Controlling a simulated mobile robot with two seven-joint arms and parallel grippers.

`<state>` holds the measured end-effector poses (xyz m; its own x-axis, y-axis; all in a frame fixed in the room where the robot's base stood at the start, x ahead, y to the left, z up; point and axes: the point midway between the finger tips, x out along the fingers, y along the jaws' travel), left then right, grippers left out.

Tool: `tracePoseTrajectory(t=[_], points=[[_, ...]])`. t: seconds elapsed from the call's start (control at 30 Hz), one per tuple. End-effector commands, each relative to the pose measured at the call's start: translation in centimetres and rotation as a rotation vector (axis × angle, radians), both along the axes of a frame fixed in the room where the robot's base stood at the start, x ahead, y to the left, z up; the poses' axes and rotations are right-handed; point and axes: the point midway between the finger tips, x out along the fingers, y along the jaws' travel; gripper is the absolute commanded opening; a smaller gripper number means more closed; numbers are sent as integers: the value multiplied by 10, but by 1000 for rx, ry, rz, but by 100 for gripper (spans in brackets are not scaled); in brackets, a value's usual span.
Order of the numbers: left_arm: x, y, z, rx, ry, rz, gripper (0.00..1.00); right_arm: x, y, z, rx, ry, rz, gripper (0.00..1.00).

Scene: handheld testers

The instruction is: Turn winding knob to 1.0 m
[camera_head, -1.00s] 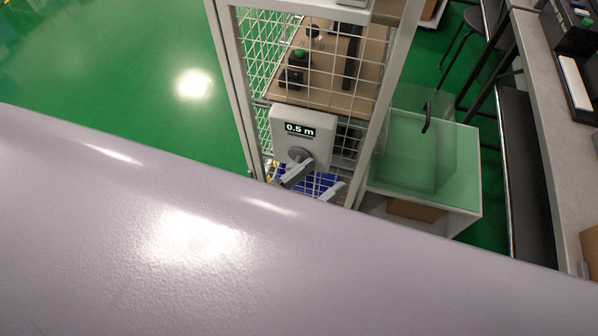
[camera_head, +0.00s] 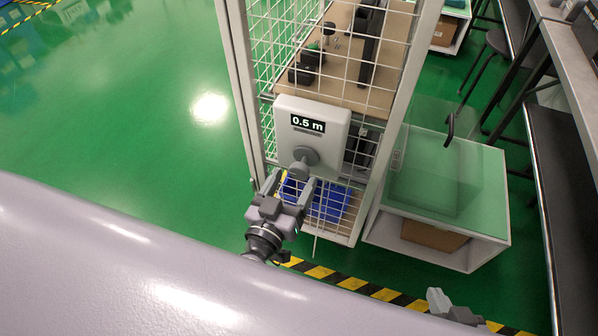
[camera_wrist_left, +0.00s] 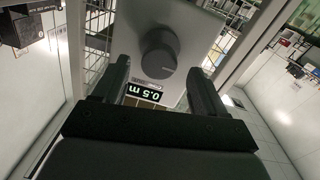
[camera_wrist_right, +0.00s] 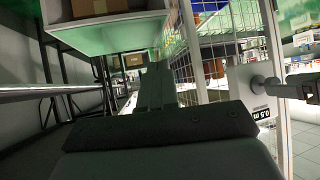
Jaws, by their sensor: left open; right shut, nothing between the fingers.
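A light grey box with a display reading "0.5 m" (camera_head: 308,124) is mounted on the white mesh frame. Its round dark grey winding knob (camera_head: 304,157) sticks out below the display. The knob also shows in the left wrist view (camera_wrist_left: 158,52), between and beyond the fingers. My left gripper (camera_head: 289,182) is open in front of the knob, with its fingers to either side; I cannot tell if they touch it. My right gripper (camera_head: 440,299) is shut and empty at the lower right, away from the box. In the right wrist view the box (camera_wrist_right: 240,88) stands to the right.
The mesh frame (camera_head: 244,80) encloses a shelf with dark devices. A white cabinet with a clear green-tinted cover (camera_head: 440,180) stands to its right. A grey bench (camera_head: 575,90) runs along the right edge. Yellow-black tape (camera_head: 352,284) marks the green floor.

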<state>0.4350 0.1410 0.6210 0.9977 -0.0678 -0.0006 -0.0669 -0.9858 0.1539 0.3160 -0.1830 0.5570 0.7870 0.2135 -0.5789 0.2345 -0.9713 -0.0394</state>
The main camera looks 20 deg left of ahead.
Motion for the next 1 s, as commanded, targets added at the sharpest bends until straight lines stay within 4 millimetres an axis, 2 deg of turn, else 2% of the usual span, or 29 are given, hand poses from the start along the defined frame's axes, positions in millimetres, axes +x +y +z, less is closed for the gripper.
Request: tracePoseTrajectory(t=[0.1,0.3,0.67,0.83,0.87,1.0], points=[[18,-2,-1,-1,-3,-1,72,1,5,-2,5,-7,10,0],[36,-3,-1,-1,0,-1,72,4,11,4,11,-28,19,0],[40,-3,0,-3,1,-2,72,5,11,5,9,-29,21,0],[40,-3,0,-3,1,-1,20,5,11,5,9,-30,20,0],[40,-3,0,-3,1,-1,16,5,11,5,9,-30,20,0],[40,-3,0,-5,1,-1,16,5,10,6,9,-30,20,0]])
